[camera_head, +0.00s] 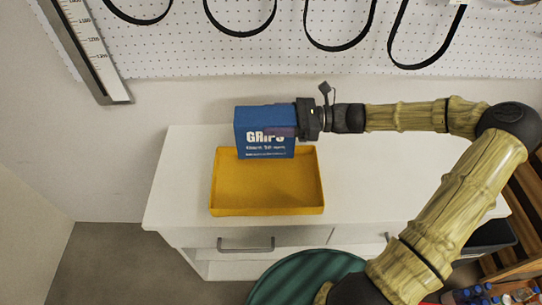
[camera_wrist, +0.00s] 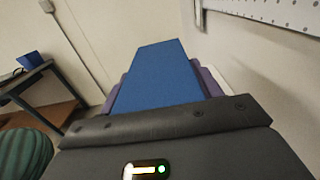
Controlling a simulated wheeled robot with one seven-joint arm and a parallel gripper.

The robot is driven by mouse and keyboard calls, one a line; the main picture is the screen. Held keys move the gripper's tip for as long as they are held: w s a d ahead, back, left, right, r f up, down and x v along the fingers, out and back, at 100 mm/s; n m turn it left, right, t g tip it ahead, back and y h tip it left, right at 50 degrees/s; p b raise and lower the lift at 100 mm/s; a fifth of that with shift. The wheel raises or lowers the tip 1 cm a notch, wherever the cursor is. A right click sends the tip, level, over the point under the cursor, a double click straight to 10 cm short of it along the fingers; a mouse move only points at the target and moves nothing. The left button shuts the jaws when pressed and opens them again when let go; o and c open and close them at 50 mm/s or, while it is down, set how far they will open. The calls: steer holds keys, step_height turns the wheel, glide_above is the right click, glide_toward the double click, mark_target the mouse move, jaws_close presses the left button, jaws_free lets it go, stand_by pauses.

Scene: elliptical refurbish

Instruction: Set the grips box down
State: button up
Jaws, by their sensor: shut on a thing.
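The grips box (camera_head: 265,143) is blue with white lettering. In the head view it is upright at the back edge of a yellow tray (camera_head: 268,190); I cannot tell whether it touches the tray. My gripper (camera_head: 292,125) reaches in from the right and is shut on the box's right side. In the wrist view the blue box (camera_wrist: 157,78) lies between the purple fingers of my gripper (camera_wrist: 160,85). The box's far side is hidden.
The tray stands on a white cabinet (camera_head: 180,180) with drawers. A white pegboard (camera_head: 170,45) with black loops hangs behind. A green round object (camera_head: 290,280) is in front. The cabinet top left of the tray is clear.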

mark_target(275, 141)
steer(key=shift+f, duration=1.95)
steer(key=shift+f, duration=0.15)
steer(key=shift+f, duration=1.75)
steer(key=shift+f, duration=0.15)
steer(key=o, duration=1.1)
steer(key=shift+o, duration=0.2)
